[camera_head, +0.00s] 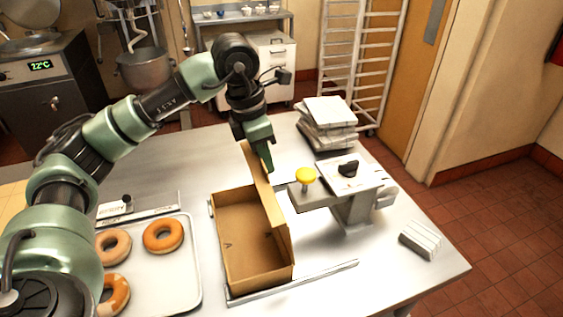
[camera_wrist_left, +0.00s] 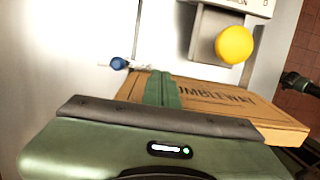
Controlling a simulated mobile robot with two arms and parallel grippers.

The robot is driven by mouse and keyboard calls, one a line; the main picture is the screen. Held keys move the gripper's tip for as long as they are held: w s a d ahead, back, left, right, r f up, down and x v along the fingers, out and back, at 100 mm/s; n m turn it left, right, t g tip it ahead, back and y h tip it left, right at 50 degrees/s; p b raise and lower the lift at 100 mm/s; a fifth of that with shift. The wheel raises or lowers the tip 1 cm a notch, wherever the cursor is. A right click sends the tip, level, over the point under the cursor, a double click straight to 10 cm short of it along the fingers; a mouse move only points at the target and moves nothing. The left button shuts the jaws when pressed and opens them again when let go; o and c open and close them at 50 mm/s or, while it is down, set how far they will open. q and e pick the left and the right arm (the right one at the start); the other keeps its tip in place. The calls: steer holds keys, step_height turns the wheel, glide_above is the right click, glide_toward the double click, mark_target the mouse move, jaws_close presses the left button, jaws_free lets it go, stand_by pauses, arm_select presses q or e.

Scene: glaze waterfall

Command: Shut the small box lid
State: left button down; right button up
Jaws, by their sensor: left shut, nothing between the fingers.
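The small cardboard box (camera_head: 245,245) sits open on the steel table, its inside showing empty. Its lid (camera_head: 273,208) stands up roughly upright along the box's right side. In the left wrist view the lid (camera_wrist_left: 225,98) shows printed lettering, partly covered by my fingers. My left gripper (camera_head: 267,160) is at the far end of the lid, near its top edge, pointing down. Its fingers (camera_wrist_left: 163,88) are shut with nothing between them, overlapping the lid in the picture. I cannot tell whether they touch it. My right gripper is in neither view.
A tray (camera_head: 190,285) with several doughnuts lies left of the box. A scale-like device (camera_head: 353,207) with a yellow knob (camera_head: 306,176) stands close to the lid's right. Stacked packages (camera_head: 327,122) are behind; a small white block (camera_head: 420,240) lies at right.

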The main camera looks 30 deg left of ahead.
arm_select(q)
steer(key=s+a+b, duration=0.1)
steer(key=s+a, duration=0.2)
steer(key=s, duration=0.1)
steer(key=shift+a+b, duration=0.2)
steer(key=shift+b, duration=0.2)
stand_by(0.4)
steer(key=shift+w+r, duration=0.1)
stand_by(0.4)
step_height(320, 180, up, 6)
steer(key=p, duration=0.4)
steer(key=shift+p, duration=0.4)
